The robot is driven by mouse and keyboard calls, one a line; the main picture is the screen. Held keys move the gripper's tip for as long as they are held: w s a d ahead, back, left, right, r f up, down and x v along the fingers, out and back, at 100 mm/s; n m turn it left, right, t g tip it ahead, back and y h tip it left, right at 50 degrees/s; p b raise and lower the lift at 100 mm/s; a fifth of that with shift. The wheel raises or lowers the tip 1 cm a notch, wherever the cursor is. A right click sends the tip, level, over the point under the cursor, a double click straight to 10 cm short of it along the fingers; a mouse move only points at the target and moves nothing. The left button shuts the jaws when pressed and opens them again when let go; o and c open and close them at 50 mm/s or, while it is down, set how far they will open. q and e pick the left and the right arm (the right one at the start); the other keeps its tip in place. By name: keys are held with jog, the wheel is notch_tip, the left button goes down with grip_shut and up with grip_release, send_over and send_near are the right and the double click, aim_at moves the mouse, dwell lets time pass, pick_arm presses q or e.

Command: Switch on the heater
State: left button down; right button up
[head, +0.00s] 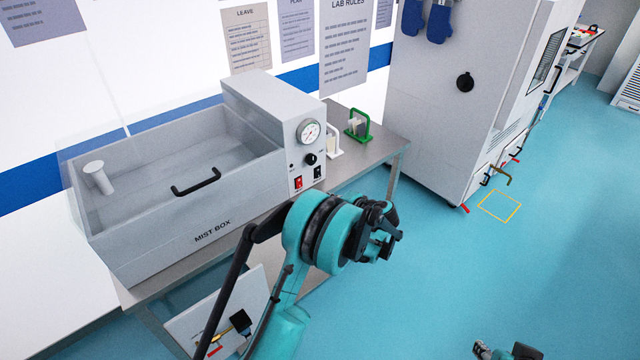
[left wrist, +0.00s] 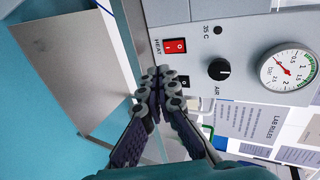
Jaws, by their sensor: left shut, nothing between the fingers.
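The mist box (head: 190,215) is a grey box with a clear-sided tank and a control panel at its right end. The red heater rocker switch (head: 298,182) is low on that panel. In the left wrist view the red switch (left wrist: 174,46), marked HEAT, shows fully; I cannot tell which side is pressed. A black switch (left wrist: 184,81) beside it is partly hidden by my fingertips. My left gripper (head: 384,238) is shut and empty, in front of and right of the panel. In the left wrist view its fingertips (left wrist: 160,82) appear just below the red switch.
A black knob (left wrist: 219,69) and a gauge (left wrist: 288,70) are on the panel. A small dark indicator (left wrist: 217,30) is by "35 C". A green-framed item (head: 358,126) stands on the metal table (head: 385,140). A large grey cabinet (head: 440,110) stands behind; floor at right is open.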

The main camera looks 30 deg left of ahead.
aim_at(299, 183)
pick_arm(q)
jog(key=shift+w+d+f, duration=0.25)
jog(key=shift+w+f, duration=0.15)
jog(key=shift+w, duration=0.1)
jog(key=b+x, duration=0.1)
jog(key=x, duration=0.3)
jog(key=b+x, duration=0.1)
jog(key=x, duration=0.3)
jog(key=r+b+x, duration=0.1)
jog(key=b+x, duration=0.1)
jog(key=x, duration=0.3)
jog(key=shift+w+a, duration=0.1)
jog(key=shift+a, duration=0.15)
jog(key=shift+w+a+r, duration=0.1)
jog(key=shift+w+a, duration=0.1)
jog(key=shift+a, duration=0.25)
jog(key=shift+w+a+f+b, duration=0.15)
jog(key=shift+a+f+b, duration=0.05)
jog(key=shift+a+b, duration=0.15)
